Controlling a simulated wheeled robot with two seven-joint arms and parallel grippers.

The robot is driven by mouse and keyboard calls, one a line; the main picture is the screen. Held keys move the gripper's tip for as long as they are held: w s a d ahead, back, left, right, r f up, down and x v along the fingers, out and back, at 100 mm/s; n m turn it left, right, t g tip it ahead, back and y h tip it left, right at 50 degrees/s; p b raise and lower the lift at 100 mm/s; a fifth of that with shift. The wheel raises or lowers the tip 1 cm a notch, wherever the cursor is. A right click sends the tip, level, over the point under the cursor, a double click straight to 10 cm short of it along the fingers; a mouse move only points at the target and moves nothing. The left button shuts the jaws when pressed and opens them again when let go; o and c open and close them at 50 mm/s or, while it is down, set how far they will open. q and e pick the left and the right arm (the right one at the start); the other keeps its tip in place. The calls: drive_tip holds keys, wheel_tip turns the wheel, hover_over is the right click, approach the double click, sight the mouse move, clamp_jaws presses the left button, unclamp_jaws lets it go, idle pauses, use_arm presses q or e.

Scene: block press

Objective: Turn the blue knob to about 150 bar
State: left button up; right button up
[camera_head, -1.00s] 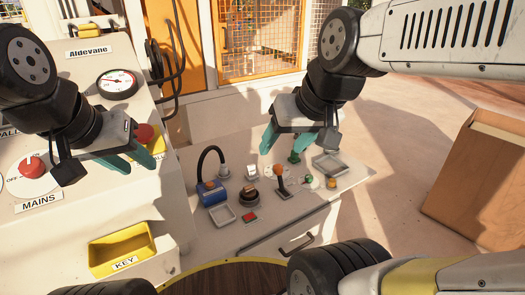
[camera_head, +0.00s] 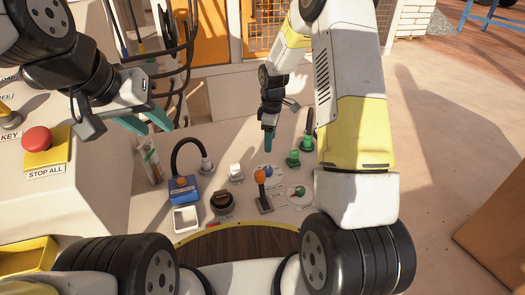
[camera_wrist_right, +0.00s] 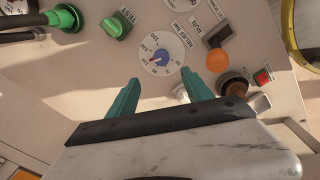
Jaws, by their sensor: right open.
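The blue knob (camera_wrist_right: 162,57) sits in the middle of a round white dial (camera_wrist_right: 161,53) with numbers around it, on the sloping panel. A small red mark shows at the knob's lower left in the right wrist view; the exact number it meets is too small to read. The knob (camera_head: 268,170) also shows in the head view. My right gripper (camera_head: 269,149) points down just behind the dial. In the right wrist view, its open fingers (camera_wrist_right: 160,76) lie either side of the knob's line, apart from it and empty. My left gripper (camera_head: 147,122) is open and empty at the left.
A green knob (camera_wrist_right: 116,26) and an orange-topped lever (camera_wrist_right: 217,60) flank the dial. A green hose fitting (camera_wrist_right: 66,18), a brown round knob (camera_head: 222,202) and a blue box with a black hose (camera_head: 184,188) are nearby. A red stop button (camera_head: 38,139) is at the left.

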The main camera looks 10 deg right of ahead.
sight(268, 169)
drive_tip(key=shift+n+g, duration=0.3)
drive_tip(key=shift+n, duration=0.5)
drive_tip(key=f, duration=1.4)
drive_tip(key=shift+w+a+f, duration=0.15)
drive_tip(key=shift+w+a, duration=0.1)
drive_tip(key=shift+w, duration=0.1)
drive_tip(key=shift+c, duration=0.2)
clamp_jaws()
